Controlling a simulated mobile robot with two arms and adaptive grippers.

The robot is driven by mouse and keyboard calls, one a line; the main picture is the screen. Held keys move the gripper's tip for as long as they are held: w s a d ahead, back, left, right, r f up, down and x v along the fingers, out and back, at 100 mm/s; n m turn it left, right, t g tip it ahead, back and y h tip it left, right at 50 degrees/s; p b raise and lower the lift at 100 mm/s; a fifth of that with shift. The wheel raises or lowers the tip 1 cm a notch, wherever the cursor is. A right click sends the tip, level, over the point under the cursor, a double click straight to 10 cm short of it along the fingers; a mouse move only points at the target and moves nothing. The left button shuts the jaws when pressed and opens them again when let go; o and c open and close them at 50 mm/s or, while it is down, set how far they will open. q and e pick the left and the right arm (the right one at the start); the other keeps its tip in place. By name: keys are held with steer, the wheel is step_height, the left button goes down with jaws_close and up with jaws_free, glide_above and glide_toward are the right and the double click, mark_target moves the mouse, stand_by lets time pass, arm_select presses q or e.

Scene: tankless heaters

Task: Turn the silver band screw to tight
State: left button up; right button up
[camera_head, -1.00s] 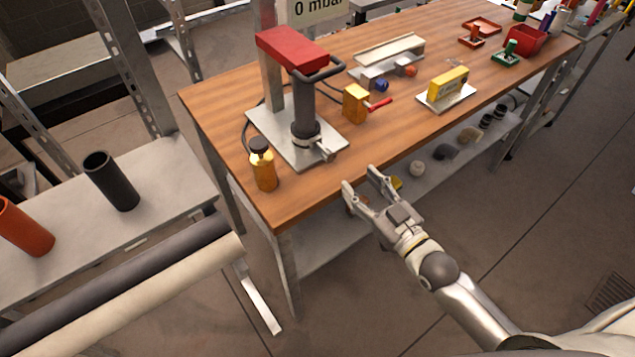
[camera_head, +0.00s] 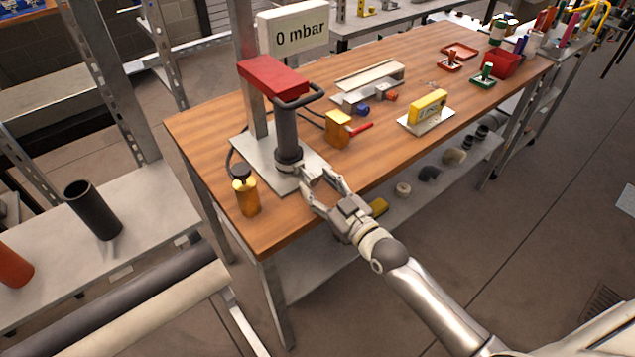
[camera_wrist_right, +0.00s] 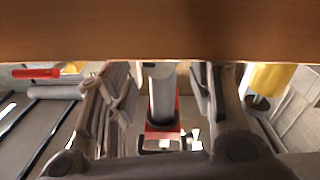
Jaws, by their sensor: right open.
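The dark vertical pipe (camera_head: 286,130) stands on a grey base plate (camera_head: 262,173) under a red block (camera_head: 272,77). A silver band (camera_head: 287,163) circles its lower end, and its screw housing (camera_head: 309,169) sticks out to the right. My right gripper (camera_head: 316,179) is open at the screw, with a fingertip on either side of it; I cannot tell whether they touch it. In the right wrist view the pipe (camera_wrist_right: 162,95) shows between the open fingers, upside down; the screw is not clear there. My left gripper is not in view.
An amber bottle (camera_head: 247,197) stands left of the plate near the table's front corner. A yellow valve block with a red lever (camera_head: 358,129) is right of the pipe. A "0 mbar" display (camera_head: 295,30) stands behind. The wooden table's (camera_head: 385,165) front edge lies under my right arm.

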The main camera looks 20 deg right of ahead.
steer(key=shift+w+a, duration=0.15)
steer(key=shift+w, duration=0.3)
steer(key=shift+c, duration=0.6)
steer(key=c, duration=0.9)
steer(key=shift+r+m+p, duration=0.2)
steer(key=shift+m+p, duration=0.4)
steer(key=shift+m, duration=0.1)
steer(key=shift+w+f+m+p, duration=0.15)
steer(key=shift+m+p, duration=0.2)
steer(key=shift+m, duration=0.65)
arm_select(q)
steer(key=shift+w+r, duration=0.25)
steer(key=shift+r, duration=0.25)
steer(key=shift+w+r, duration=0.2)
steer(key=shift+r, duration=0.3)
arm_select(e)
steer(key=o, duration=1)
